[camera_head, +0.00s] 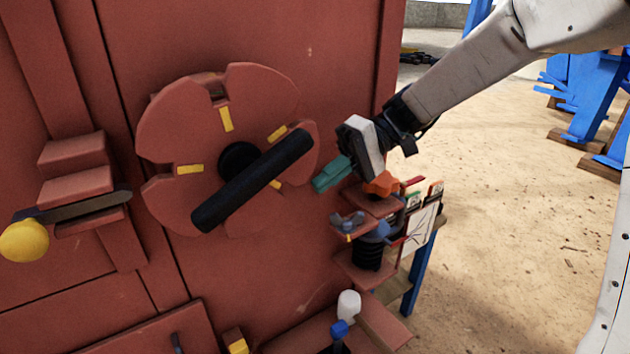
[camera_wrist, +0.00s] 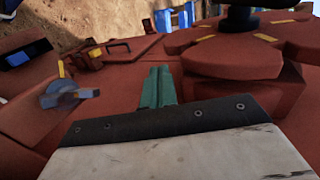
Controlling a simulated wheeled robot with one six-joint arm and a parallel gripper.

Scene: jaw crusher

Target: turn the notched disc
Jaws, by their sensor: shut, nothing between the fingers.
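The notched disc (camera_head: 190,125) is a large red wheel on the red machine wall, with several notches and yellow marks. A black bar handle (camera_head: 255,180) crosses its front at a slant. My gripper (camera_head: 322,183) has green fingers and is shut and empty, just right of the disc's right edge and apart from the handle. In the wrist view, the gripper (camera_wrist: 157,85) points forward with its fingers together. The disc's edge (camera_wrist: 232,58) shows to the right of the fingers there. Whether the fingers touch the disc cannot be told.
An orange knob (camera_head: 383,184), a blue-grey lever (camera_head: 347,222) and a black spring (camera_head: 367,253) sit below my gripper. A lever with a yellow ball (camera_head: 24,241) is at the far left. A blue-legged stand with papers (camera_head: 420,228) is at right.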

